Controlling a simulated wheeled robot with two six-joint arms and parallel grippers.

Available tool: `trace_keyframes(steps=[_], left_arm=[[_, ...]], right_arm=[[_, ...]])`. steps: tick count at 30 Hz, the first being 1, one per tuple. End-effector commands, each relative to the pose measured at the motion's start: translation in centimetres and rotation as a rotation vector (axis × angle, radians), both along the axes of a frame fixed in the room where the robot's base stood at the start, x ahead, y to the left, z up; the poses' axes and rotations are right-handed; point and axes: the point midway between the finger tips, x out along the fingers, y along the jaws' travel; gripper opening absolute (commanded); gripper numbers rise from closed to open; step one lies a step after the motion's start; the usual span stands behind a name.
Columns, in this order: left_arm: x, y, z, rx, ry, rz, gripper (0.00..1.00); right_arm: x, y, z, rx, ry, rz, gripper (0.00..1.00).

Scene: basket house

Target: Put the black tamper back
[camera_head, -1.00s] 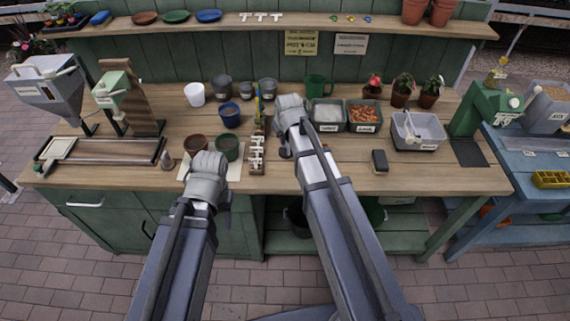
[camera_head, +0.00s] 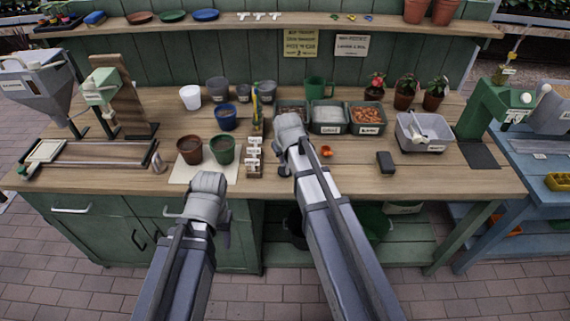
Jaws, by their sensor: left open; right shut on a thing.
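My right gripper (camera_head: 287,130) is over the middle of the bench, just right of the rack of white labels. It is shut on a dark thing (camera_head: 284,167), which looks like the black tamper. Only a small dark part shows below the gripper; my wrist hides the rest. My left gripper (camera_head: 208,195) is open and empty, at the bench's front edge below the two small pots. Its fingers are mostly hidden by its wrist.
A brown pot (camera_head: 190,149) and a green pot (camera_head: 222,150) stand on a pale sheet. A label rack (camera_head: 254,160) stands beside them. A black block (camera_head: 386,162) and an orange piece (camera_head: 326,151) lie on the right. Filled bins (camera_head: 367,121) stand behind. The front right of the bench (camera_head: 440,178) is clear.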

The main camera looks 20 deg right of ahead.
Motion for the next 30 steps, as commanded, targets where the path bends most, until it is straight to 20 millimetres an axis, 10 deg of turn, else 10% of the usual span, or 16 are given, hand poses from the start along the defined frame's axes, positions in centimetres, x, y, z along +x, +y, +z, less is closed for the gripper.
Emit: trace_keyframes(steps=[13,14,21,30], left_arm=[[0.0,0.0,-1.01,0.0,0.0,0.0,0.5],[0.0,0.0,-0.9,0.0,0.0,0.0,0.5],[0.0,0.0,-0.84,0.0,0.0,0.0,0.5],[0.0,0.0,-0.74,0.0,0.0,0.0,0.5]], right_arm=[[0.0,-0.01,-1.01,0.0,0.0,0.0,0.0],[0.0,0.0,-0.9,0.0,0.0,0.0,0.18],[-0.01,0.0,-0.83,0.0,0.0,0.0,0.45],[0.01,0.01,-0.75,0.0,0.0,0.0,0.45]])
